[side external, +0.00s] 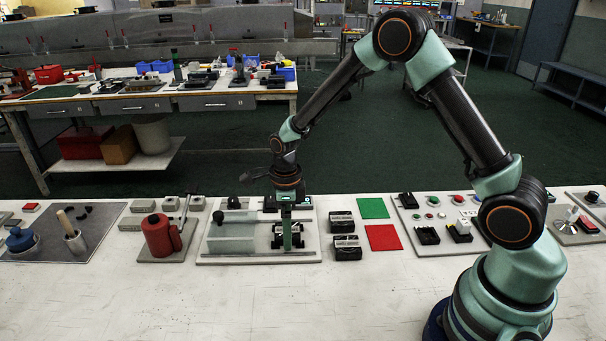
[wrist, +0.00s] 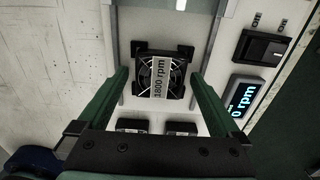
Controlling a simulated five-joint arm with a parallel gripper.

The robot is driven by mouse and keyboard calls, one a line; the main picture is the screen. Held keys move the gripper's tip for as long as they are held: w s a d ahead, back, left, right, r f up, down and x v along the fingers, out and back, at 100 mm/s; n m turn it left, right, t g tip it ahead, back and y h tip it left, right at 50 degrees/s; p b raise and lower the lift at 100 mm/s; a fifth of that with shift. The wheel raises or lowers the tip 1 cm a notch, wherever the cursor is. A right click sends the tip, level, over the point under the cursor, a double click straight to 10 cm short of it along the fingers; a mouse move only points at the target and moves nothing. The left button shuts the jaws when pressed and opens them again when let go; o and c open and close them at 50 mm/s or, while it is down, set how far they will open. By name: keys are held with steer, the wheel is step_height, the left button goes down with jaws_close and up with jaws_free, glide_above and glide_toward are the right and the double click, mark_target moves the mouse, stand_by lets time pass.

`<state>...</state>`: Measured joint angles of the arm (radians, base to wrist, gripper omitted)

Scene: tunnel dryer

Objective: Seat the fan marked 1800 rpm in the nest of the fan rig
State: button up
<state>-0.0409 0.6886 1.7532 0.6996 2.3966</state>
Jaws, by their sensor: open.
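The black fan (wrist: 173,78) with the white label reading 1800 rpm lies face up, label toward the wrist camera. Black corner pieces of the nest (wrist: 141,47) show around it on the pale base of the fan rig (side external: 230,245). The fan sits among these corner pieces; I cannot tell whether it is fully down. My gripper (wrist: 158,76) is open, one green finger on each side of the fan, with a gap showing on both sides. In the side external view my gripper (side external: 287,240) points down over the rig's right part and partly hides the fan.
Two black labelled boxes (side external: 342,222) (side external: 347,247) stand right of the rig. Green (side external: 373,208) and red (side external: 383,237) squares lie beyond.

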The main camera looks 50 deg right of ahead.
step_height(320, 180, up, 11)
step_height(320, 180, up, 6)
steer(key=f+n+t, duration=0.1)
steer(key=n, duration=0.4)
glide_above(296, 233)
steer(key=s+r+n+t, duration=0.2)
steer(key=s+n, duration=0.4)
steer(key=n, duration=0.5)
steer(key=s+d+r+n+t, duration=0.1)
steer(key=s+r+n, duration=0.4)
steer(key=n, duration=0.6)
steer(key=shift+s+d+t, duration=0.15)
steer(key=shift+s+t, duration=0.65)
steer(key=shift+s, duration=0.05)
